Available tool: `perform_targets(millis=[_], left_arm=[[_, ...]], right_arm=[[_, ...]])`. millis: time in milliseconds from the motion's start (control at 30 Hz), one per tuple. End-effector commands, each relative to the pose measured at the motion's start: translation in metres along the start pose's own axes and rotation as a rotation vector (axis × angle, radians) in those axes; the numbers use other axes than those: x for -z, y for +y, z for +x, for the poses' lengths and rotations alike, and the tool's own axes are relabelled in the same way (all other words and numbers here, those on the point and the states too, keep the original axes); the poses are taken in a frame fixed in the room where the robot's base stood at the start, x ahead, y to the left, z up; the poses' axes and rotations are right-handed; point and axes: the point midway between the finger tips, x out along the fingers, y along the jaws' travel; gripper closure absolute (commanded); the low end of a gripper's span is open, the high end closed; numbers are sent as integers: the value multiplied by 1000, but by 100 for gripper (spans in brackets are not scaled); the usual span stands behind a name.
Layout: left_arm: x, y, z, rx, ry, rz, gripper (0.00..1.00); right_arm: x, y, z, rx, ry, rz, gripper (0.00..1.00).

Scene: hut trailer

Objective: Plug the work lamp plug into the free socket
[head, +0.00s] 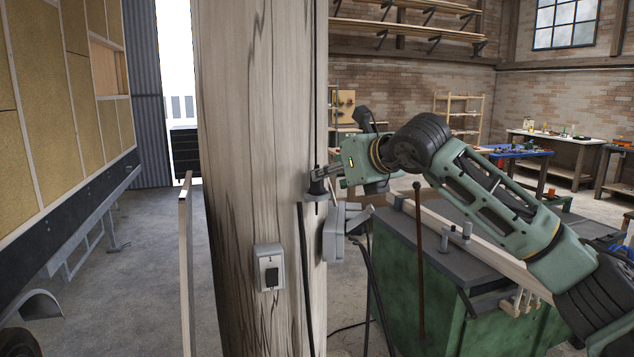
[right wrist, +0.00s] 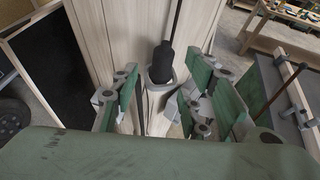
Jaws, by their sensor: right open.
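A black plug (head: 317,187) sits upright in a small grey holder (head: 314,197) at the right edge of the wooden post. In the right wrist view the plug (right wrist: 160,63) lies between my right gripper's fingers, with a dark cable (right wrist: 177,20) running away from it. My right gripper (head: 326,178) is open around the plug and holder; contact cannot be told. A grey box with a dark face (head: 269,268), seemingly a socket, is on the post's front. Another grey box (head: 334,232) is on the post's right side; its face is hidden. My left gripper is out of view.
The wooden post (head: 255,130) fills the middle. A green cabinet with a grey top (head: 465,285) stands right, under my right arm. Dark cables hang beside the post. A narrow upright board (head: 185,270) stands left. The floor (head: 110,270) at left is mostly clear.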

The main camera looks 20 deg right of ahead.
Motion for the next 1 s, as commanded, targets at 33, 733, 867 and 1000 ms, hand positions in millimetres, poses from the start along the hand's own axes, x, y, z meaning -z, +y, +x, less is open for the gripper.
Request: perform_targets(millis=[33, 733, 867, 1000], left_arm=[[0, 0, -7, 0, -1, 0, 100], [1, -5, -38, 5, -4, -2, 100], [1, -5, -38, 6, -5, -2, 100], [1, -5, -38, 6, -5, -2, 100]], right_arm=[[-3, 0, 4, 0, 1, 0, 59], [-1, -1, 54, -3, -2, 1, 64], [-1, -1, 54, -3, -2, 1, 75], [-1, 0, 54, -5, -2, 1, 87]])
